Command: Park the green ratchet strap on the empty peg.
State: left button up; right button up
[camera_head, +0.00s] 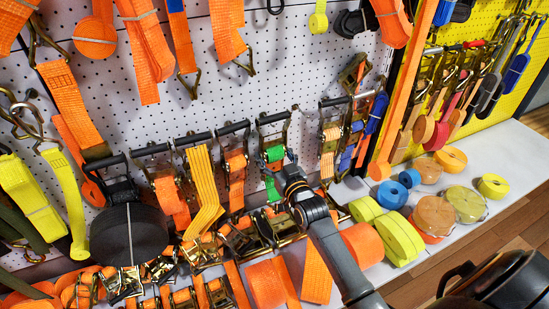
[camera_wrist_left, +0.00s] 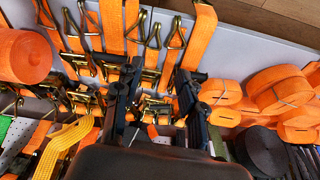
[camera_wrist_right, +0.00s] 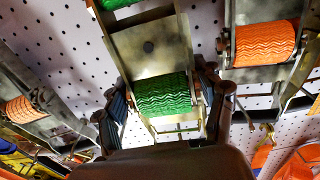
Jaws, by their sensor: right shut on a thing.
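The green ratchet strap (camera_head: 274,154), a metal ratchet with a green webbing spool, is upright against the white pegboard. Its green webbing also shows in the right wrist view (camera_wrist_right: 163,95). My right gripper (camera_head: 287,173) is at its lower part, with one finger on each side of the spool, shut on it. My left gripper (camera_wrist_left: 157,88) has its fingers apart with nothing between them, over orange straps and buckles; it is not seen in the head view. A small bare dark hook (camera_head: 275,7) shows at the top; I cannot tell whether it is the empty peg.
Orange ratchet straps (camera_head: 236,163) hang close on the left and another ratchet strap (camera_head: 331,135) hangs on the right. Below, the white shelf (camera_head: 373,273) is crowded with buckles and rolled straps. A large black roll (camera_head: 128,235) stands out at left.

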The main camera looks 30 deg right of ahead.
jog(key=shift+w+r, duration=0.2)
jog(key=shift+w, duration=0.2)
jog(key=shift+w+b, duration=0.15)
jog(key=shift+b, duration=0.2)
jog(key=shift+w+f, duration=0.2)
pick_arm(q)
jog(key=shift+v, duration=0.9)
pick_arm(e)
jog(key=shift+w+f, duration=0.4)
jog(key=shift+w, duration=0.05)
pick_arm(q)
jog(key=shift+s, duration=0.15)
pick_arm(e)
jog(key=o, duration=1.9)
jog(key=shift+f, duration=0.15)
